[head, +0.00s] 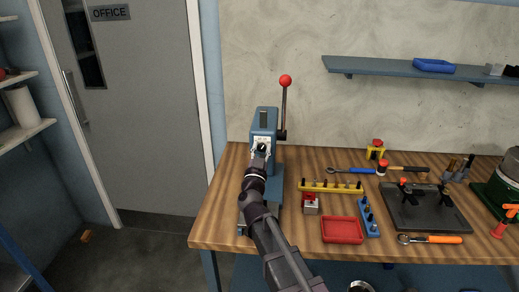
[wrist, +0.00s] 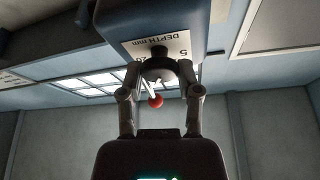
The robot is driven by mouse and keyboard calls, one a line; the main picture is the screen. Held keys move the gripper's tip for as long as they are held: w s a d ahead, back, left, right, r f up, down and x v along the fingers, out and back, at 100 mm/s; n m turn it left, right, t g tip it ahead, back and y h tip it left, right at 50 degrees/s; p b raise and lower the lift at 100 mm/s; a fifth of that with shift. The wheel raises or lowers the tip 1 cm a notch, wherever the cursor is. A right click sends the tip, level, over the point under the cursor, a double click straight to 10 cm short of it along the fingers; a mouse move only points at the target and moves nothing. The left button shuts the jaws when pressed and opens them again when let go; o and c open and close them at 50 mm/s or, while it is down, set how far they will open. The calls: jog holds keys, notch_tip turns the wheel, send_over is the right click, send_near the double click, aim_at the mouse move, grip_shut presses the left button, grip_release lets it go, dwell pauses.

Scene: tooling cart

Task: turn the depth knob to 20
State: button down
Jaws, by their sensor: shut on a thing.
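The press (head: 264,122) is a blue upright machine at the left of the workbench, with a white dial plate (head: 257,144) on its front. In the wrist view the plate (wrist: 175,47) appears upside down, with "DEPTH mm" and part of the numbers showing. The dark round depth knob (wrist: 158,66) stands out from it. My gripper (wrist: 161,82) has its two fingers on either side of the knob, shut on it. In the head view my gripper (head: 259,156) is at the press front and hides part of the plate. The knob's exact reading cannot be told.
A lever with a red ball (head: 285,81) rises at the press's right. On the workbench (head: 225,215) to the right are a yellow rack (head: 331,187), a red tray (head: 342,230), a blue holder (head: 369,218) and several tools. A wall shelf (head: 390,70) hangs above.

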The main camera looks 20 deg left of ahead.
jog(key=shift+m+g+h+p, duration=0.15)
jog(key=shift+m+h+p, duration=0.15)
jog(key=shift+m+h, duration=0.85)
jog(key=shift+m+g+h+p, duration=0.2)
jog(key=shift+m+h+p, duration=0.2)
jog(key=shift+m, duration=1.45)
jog(key=shift+m+g+h+p, duration=0.2)
jog(key=shift+m+h, duration=0.65)
jog(key=shift+m, duration=0.65)
dwell(0.7)
jog(key=shift+c, duration=1.5)
grip_release()
